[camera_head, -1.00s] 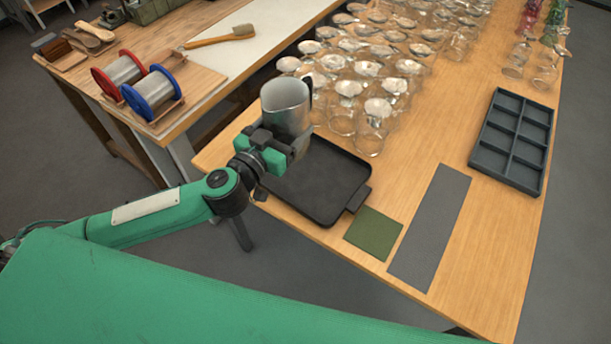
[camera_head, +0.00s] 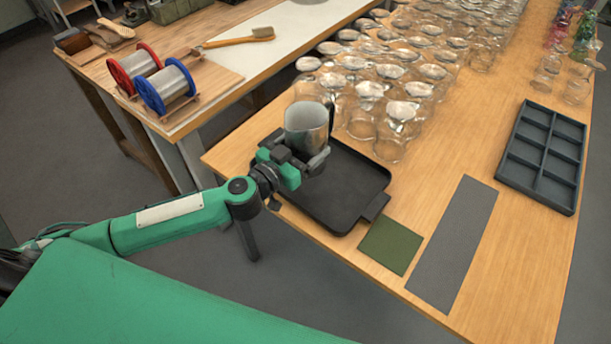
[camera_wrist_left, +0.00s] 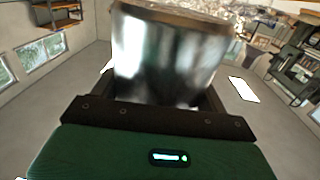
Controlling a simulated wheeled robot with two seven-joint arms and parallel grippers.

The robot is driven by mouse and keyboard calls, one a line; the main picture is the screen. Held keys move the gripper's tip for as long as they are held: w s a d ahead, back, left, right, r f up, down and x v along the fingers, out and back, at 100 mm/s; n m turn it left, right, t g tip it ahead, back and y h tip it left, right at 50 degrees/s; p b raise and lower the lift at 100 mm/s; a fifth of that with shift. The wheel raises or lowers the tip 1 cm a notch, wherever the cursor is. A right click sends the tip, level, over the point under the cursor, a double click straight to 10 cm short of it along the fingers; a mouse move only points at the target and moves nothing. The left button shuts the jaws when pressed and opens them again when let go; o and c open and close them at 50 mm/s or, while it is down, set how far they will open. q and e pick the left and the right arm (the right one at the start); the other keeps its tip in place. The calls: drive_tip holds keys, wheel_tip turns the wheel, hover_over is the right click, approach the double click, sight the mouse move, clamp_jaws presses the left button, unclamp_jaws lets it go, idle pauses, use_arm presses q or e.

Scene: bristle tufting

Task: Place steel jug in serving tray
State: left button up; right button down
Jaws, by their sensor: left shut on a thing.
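The steel jug (camera_head: 305,127) is upright in my left gripper (camera_head: 312,160), which is shut on it. The jug is over the far left part of the black serving tray (camera_head: 345,205); whether its base touches the tray is hidden by the gripper. The tray lies on the wooden table near its front left corner, with its handle at the right. In the left wrist view the jug (camera_wrist_left: 168,55) fills the space between the fingers. My right gripper is not in view.
Several upturned glasses (camera_head: 390,120) stand close behind the tray. A green mat (camera_head: 391,244), a grey mat (camera_head: 455,240) and a dark compartment tray (camera_head: 545,155) lie to the right. A second bench with red and blue spools (camera_head: 165,88) stands at the left.

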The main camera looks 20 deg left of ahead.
use_arm(q)
wheel_tip(320, 180, down, 6)
drive_tip(key=shift+f+b, duration=0.1)
drive_tip(key=shift+b, duration=0.85)
wheel_tip(320, 180, down, 3)
drive_tip(key=shift+f+b, duration=0.1)
drive_tip(key=shift+b, duration=0.7)
drive_tip(key=shift+f, duration=0.15)
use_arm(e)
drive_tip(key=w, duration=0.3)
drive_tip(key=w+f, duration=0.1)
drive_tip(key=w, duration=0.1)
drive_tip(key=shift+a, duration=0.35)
use_arm(q)
drive_tip(key=o, duration=1.2)
drive_tip(key=shift+f, duration=0.1)
